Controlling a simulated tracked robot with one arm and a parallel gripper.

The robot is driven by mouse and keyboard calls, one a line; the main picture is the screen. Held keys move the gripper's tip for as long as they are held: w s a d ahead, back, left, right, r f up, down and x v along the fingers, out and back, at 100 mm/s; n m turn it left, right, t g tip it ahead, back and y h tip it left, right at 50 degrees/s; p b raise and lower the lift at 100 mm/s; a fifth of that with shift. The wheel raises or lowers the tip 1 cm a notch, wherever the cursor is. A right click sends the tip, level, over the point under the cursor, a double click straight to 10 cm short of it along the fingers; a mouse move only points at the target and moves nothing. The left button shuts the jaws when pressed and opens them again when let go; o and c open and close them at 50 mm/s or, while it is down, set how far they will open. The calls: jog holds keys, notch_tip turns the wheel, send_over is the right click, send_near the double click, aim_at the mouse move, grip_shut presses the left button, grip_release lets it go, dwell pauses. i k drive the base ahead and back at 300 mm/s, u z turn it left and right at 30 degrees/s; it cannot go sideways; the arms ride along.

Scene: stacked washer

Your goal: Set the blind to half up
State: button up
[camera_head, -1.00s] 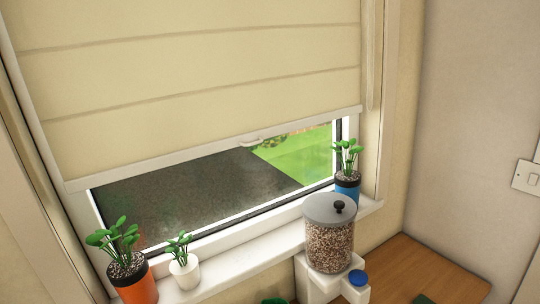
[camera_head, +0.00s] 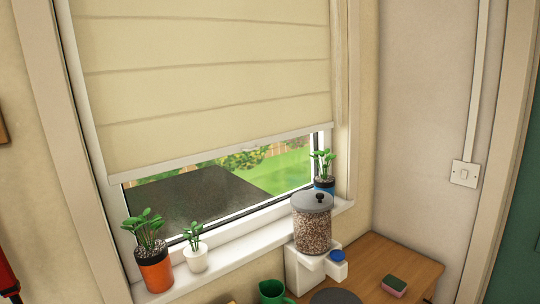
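A cream blind (camera_head: 205,75) hangs over the window and covers most of it. Its pale bottom bar (camera_head: 220,151) sits above the sill, and a strip of window glass (camera_head: 200,196) shows below it. A small pull tab (camera_head: 250,148) seems to be at the middle of the bar. A cord or narrow strip (camera_head: 339,60) hangs at the blind's right edge. My gripper is not in view, and nothing is seen touching the blind.
The sill (camera_head: 240,245) holds an orange pot (camera_head: 155,271), a white pot (camera_head: 195,258) and a blue pot (camera_head: 324,184). A lidded jar (camera_head: 312,228) stands on a white stand (camera_head: 303,268). A switch (camera_head: 464,174) is on the right wall.

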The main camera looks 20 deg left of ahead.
aim_at(130, 150)
jog(key=u, duration=0.2)
jog(key=i, duration=0.9)
jog(key=z, duration=0.1)
